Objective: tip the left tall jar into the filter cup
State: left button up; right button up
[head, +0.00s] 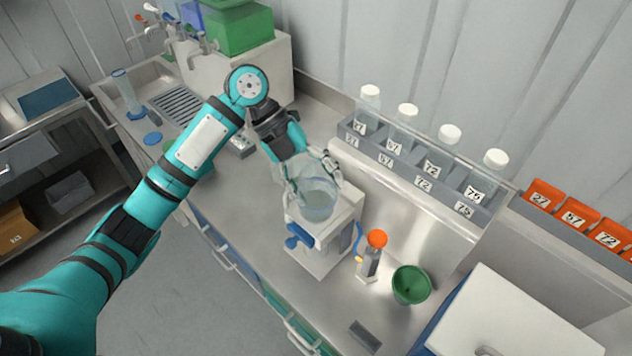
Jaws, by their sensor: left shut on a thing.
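My left gripper (312,179) is shut on a clear tall jar (306,167), which looks tilted right over the filter cup. The clear filter cup (319,207) sits on top of a white stand (322,243) with a blue knob. The outlines of jar and cup overlap, so I cannot tell whether they touch or whether liquid is running. The cup's inside looks grey-blue. Another tall clear cylinder (124,92) stands upright at the sink. My right gripper is not in view.
A blue disc (152,138) lies on the counter near the sink. A rack (410,167) of white-capped bottles runs along the wall, with orange labelled boxes (577,216) to its right. An orange-topped bottle (371,258) and a green cup (411,286) stand right of the stand.

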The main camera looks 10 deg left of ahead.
aim_at(317, 210)
pick_arm(q)
jog(key=s+f+m+t+b, duration=0.1)
jog(key=t+b, duration=0.2)
jog(key=b, duration=0.1)
jog(key=s+f+m+t+y+b, duration=0.1)
jog(key=t+b, duration=0.3)
jog(key=b, duration=0.1)
jog(key=s+f+m+t+b, duration=0.1)
jog(key=t+b, duration=0.3)
jog(key=shift+s+d+f+m+y, duration=0.1)
jog(key=shift+s+d+m+y, duration=0.2)
jog(key=shift+d+y, duration=0.1)
jog(key=r+t+b, duration=0.1)
jog(key=w+r+m+t+b, duration=0.1)
jog(key=r+t, duration=0.1)
jog(key=shift+w+a+r, duration=0.1)
jog(key=shift+a+r, duration=0.1)
jog(key=b, duration=0.2)
jog(key=r+m+t+b, duration=0.1)
jog(key=b, duration=0.1)
jog(key=shift+w+r+t+b, duration=0.3)
jog(key=shift+b, duration=0.1)
jog(key=r+t+b, duration=0.1)
jog(key=r, duration=0.1)
jog(key=w+r+m+t+b, duration=0.1)
jog(key=r+m+t+h+b, duration=0.1)
jog(key=r+t+b, duration=0.1)
jog(key=shift+w+a+r, duration=0.25)
jog(key=shift+w+r, duration=0.05)
jog(key=shift+r, duration=0.2)
